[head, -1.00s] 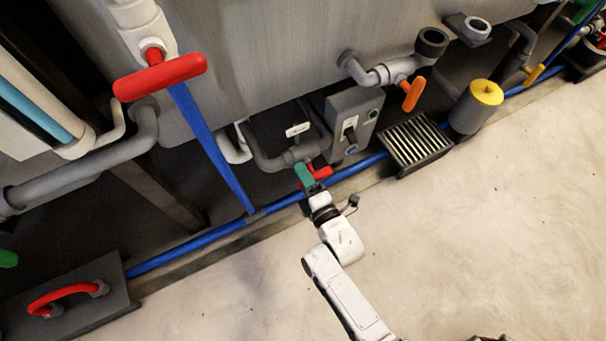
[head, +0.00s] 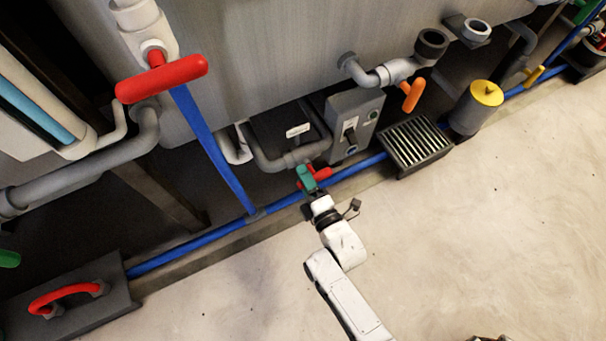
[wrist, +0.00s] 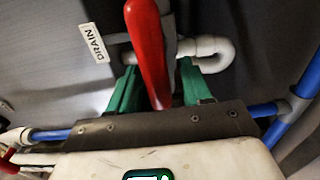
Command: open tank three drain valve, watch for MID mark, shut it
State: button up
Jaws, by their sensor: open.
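The drain valve's red handle (head: 323,174) sits low on a grey pipe under the grey tank (head: 270,60). In the wrist view the red handle (wrist: 147,45) runs between my two green fingers. A white tag reading DRAIN (wrist: 95,43) is left of it; the tag (head: 298,130) also shows in the head view. My gripper (head: 308,180) is open at the handle. In the wrist view my gripper (wrist: 160,85) has one finger on each side of the handle; I cannot tell if either touches. No MID mark or tank number is readable.
A blue pipe (head: 195,243) runs along the floor edge behind my gripper. A grey switch box (head: 352,125) is just above right, with a slotted grate (head: 415,144) beside it. A larger red handle (head: 162,78) is upper left. Open floor (head: 480,240) lies right.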

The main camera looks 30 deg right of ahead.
jog(key=s+p, duration=0.2)
jog(key=s, duration=0.8)
jog(key=shift+p, duration=0.4)
jog(key=shift+w, duration=0.15)
jog(key=d+m+g, duration=0.7)
jog(key=m+g, duration=0.2)
jog(key=m, duration=0.1)
jog(key=s+d+r+m+g, duration=0.3)
jog(key=s+r+m+g, duration=0.6)
jog(key=s, duration=0.5)
notch_tip(320, 180, up, 36)
jog(key=t+p, duration=0.1)
jog(key=p, duration=3.5)
jog(key=shift+w+d+p, duration=0.2)
jog(key=shift+p, duration=0.15)
